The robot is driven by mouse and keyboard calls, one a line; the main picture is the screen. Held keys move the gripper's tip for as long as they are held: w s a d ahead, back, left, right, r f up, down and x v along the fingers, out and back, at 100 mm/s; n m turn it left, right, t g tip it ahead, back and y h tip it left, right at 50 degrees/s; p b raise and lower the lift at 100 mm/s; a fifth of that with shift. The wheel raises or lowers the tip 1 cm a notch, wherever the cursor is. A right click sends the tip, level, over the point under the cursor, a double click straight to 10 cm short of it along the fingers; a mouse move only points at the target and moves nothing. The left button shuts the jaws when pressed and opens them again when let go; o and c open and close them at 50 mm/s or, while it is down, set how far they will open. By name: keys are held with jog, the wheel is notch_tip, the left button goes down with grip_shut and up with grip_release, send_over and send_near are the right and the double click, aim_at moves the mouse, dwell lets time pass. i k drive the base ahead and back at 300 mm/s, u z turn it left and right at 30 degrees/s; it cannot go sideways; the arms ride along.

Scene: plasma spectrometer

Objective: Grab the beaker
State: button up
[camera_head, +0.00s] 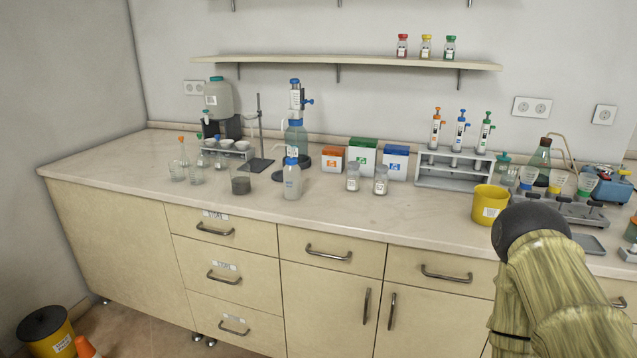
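Part of my arm shows at the lower right, far from the beaker. My gripper's fingers cannot be seen.
A retort stand (259,140) and white bowls on a rack (228,151) are behind the beaker. Two jars (353,178) and colored boxes (363,157) stand to the right. A yellow container (489,204) is near my arm. The counter's front strip is clear.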

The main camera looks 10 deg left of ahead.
aim_at(240, 173)
jog(key=z, duration=0.15)
jog(key=i, duration=0.85)
jog(key=u, duration=1)
